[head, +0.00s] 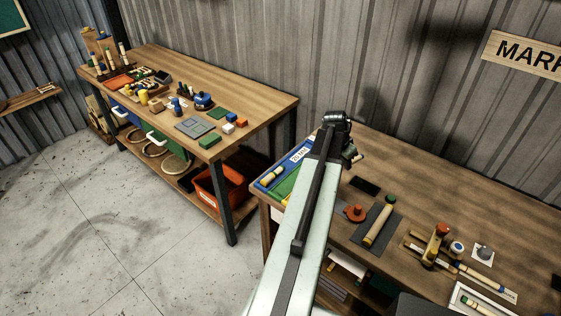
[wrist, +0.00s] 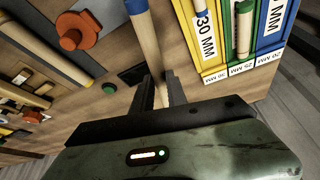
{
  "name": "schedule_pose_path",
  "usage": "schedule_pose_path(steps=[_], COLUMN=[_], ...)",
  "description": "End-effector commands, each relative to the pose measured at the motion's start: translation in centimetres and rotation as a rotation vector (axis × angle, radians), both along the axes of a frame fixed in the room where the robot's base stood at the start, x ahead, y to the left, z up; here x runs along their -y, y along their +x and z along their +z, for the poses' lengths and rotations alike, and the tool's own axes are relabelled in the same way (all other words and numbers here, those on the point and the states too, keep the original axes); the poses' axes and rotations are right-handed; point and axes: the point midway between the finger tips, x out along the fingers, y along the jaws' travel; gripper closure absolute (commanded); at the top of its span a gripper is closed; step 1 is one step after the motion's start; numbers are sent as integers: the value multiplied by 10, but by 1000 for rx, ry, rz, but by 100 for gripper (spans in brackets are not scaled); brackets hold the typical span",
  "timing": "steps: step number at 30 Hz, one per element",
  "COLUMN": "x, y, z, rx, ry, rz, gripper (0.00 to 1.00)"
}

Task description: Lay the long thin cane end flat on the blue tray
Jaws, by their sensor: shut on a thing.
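My gripper (wrist: 160,92) is shut on a cane end (wrist: 146,42) in the wrist view. The cane is a tan rod with a blue band at its far end, and it runs up the picture away from the fingers. The blue tray (wrist: 271,46), marked 20 MM, lies to the right of the gripper, beyond a yellow and a green tray. The held cane is apart from it. In the head view the blue tray (head: 283,165) is at the left end of the right bench. My arm hides most of the gripper and the held cane there.
The yellow tray (wrist: 207,62) and the green tray (wrist: 235,62) with a green-banded cane lie between. An orange-red round knob (head: 354,213), a dark mat (head: 388,228) with a cane, and wooden tools are on the bench's right. Another bench (head: 255,97) stands behind left.

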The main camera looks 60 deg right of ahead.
Motion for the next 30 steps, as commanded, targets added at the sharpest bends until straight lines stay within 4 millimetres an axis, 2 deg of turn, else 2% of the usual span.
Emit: schedule_pose_path(steps=[8,11,14,18,22,25,30], x=[0,-2,-9,-27,-44,-52,-48], y=[-7,3,32,89,134,151,157], z=[0,-6,-16,-34,-46,-49,-48], rx=[0,0,1,1,0,0,0], ry=[0,0,0,0,0,0,1], rz=[-10,4,48,134,206,234,240], gripper=[100,100,100,100,100,100,100])
